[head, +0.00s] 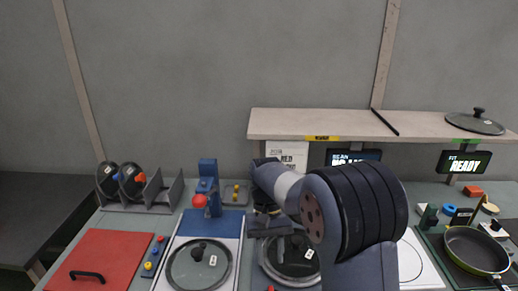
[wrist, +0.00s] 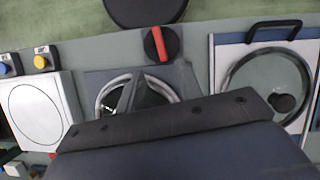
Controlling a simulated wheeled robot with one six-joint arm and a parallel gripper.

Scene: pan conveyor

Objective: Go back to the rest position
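My gripper (head: 268,224) is in the middle of the head view, above the workbench and close to a glass lid (head: 290,262). My arm crosses in front and hides part of this area. In the wrist view, my gripper's dark body fills the bottom and covers part of a round, metal-rimmed item (wrist: 110,92) in a dark station. The fingertips do not show clearly, so I cannot tell whether they are open or hold anything.
Another glass lid (head: 198,266) lies on a blue-edged white board. A red board (head: 98,262) and lid rack (head: 150,196) are at left. A green pan (head: 472,248) sits at right.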

